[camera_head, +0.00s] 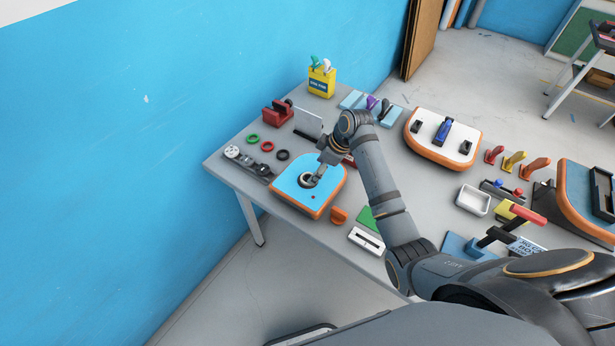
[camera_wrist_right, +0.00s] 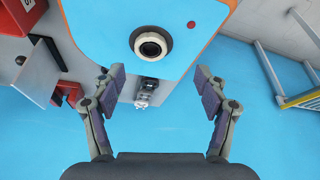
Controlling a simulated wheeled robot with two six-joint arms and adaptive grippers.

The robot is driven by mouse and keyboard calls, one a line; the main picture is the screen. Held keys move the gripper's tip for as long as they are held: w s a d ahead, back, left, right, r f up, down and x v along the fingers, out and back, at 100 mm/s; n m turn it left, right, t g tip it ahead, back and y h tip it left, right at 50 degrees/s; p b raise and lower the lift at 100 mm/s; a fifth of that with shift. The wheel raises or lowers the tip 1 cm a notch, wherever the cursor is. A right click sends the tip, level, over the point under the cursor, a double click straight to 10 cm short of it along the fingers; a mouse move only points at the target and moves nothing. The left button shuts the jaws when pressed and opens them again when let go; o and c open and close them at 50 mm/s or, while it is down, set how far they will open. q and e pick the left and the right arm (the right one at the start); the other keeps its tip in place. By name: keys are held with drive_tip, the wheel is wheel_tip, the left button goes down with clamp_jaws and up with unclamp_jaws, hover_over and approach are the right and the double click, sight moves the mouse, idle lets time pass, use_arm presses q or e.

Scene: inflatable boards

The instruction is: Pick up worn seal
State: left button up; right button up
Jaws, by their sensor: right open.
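A blue board with an orange edge (camera_head: 328,193) lies on the table's left part. The ring may be the worn seal; I cannot tell for sure. My right gripper (camera_head: 314,181) is over the board close to the valve. In the right wrist view its fingers (camera_wrist_right: 160,75) are open and empty, with the valve ahead of them. My left gripper is not in view.
Green (camera_head: 253,138), red (camera_head: 267,146) and black (camera_head: 283,155) loose rings lie left of the board. A yellow box (camera_head: 321,82) with tools stands at the back. A white board (camera_head: 440,138) and a white tray (camera_head: 473,200) are to the right.

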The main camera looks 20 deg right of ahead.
sight(311, 175)
drive_tip(key=shift+w+d+f, duration=0.15)
drive_tip(key=shift+w+f, duration=0.5)
drive_tip(key=shift+f, duration=0.25)
drive_tip(key=shift+w+a+f+p, duration=0.2)
drive_tip(key=shift+w+f+p, duration=0.15)
drive_tip(key=shift+f+p, duration=0.2)
drive_tip(key=x, duration=0.2)
drive_tip(key=shift+a+f+p, duration=0.2)
drive_tip(key=shift+f+p, duration=0.05)
drive_tip(key=shift+p, duration=0.15)
drive_tip(key=shift+w+a+f, duration=0.1)
drive_tip(key=shift+w+f, duration=0.05)
drive_tip(key=shift+f, duration=0.4)
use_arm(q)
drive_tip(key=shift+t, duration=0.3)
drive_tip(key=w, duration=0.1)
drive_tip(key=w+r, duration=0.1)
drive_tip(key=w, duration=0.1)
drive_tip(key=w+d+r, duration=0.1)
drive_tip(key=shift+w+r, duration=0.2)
use_arm(e)
drive_tip(key=c, duration=0.9)
